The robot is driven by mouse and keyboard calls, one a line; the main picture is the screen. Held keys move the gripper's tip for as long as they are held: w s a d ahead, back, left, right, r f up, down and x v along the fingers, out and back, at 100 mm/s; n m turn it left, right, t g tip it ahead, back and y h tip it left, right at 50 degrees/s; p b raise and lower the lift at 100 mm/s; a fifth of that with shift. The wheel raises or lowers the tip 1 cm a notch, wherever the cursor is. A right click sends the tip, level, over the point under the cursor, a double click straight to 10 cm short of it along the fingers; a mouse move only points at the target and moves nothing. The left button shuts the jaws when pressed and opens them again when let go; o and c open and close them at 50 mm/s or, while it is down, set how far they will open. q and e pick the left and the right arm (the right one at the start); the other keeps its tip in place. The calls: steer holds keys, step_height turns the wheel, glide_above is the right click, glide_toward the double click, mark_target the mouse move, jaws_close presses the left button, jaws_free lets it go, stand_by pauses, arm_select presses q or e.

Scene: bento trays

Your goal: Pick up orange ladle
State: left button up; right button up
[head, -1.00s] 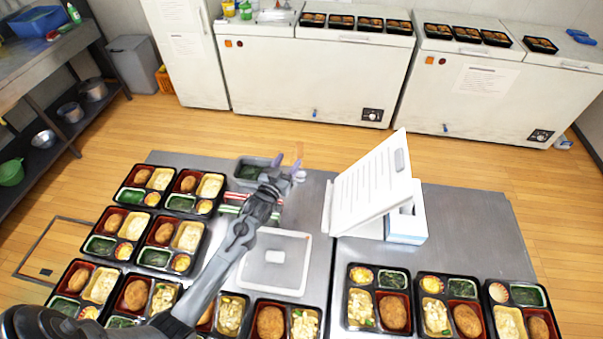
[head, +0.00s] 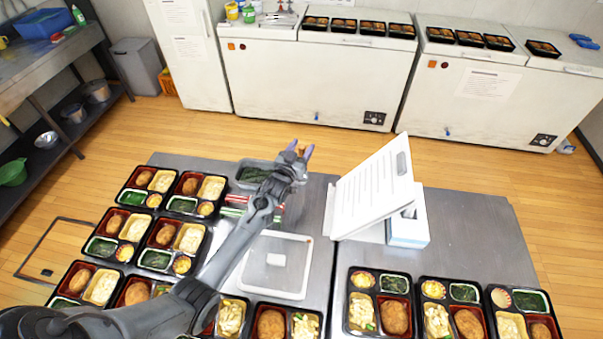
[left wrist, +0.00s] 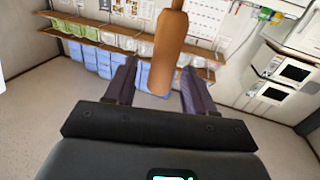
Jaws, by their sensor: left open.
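The orange ladle (left wrist: 170,45) shows in the left wrist view as a long orange-brown piece, its wide rounded end between the two fingers and its thin part running up out of the picture. My left gripper (left wrist: 159,68) is open around it, with gaps on both sides, so I see no grip. In the head view my left gripper (head: 299,150) is above the far edge of the left steel table, past the dark-green-filled container. My right gripper is not in view.
A white lidded box (head: 290,285) and a paper stand (head: 375,195) are nearby. Filled bento trays (head: 118,222) crowd the left and front. Wooden floor (head: 270,133) lies between table and freezers.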

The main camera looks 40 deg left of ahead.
arm_select(q)
jaws_close()
steer(key=shift+r, duration=0.15)
stand_by(0.4)
